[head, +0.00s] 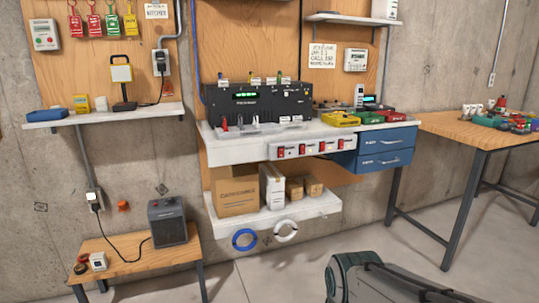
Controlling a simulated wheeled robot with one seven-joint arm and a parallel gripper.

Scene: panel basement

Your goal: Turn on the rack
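A black rack-like unit (258,103) with green lit windows and a row of ports stands on the white wall bench. Its label is too small to read surely. A white power strip (306,149) with several red rocker switches is fixed at the bench's front edge. Which way each switch is tipped is too small to tell. A grey rounded part of my own arm shows at the bottom, right of centre, in front of the bench. My gripper's fingers are not in view.
Blue drawers (386,150) hang at the bench's right. A lower white shelf (300,212) holds cardboard boxes. A wooden table (455,124) stands at right, and a low table (125,250) with a dark heater (168,222) at left. Floor between them is clear.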

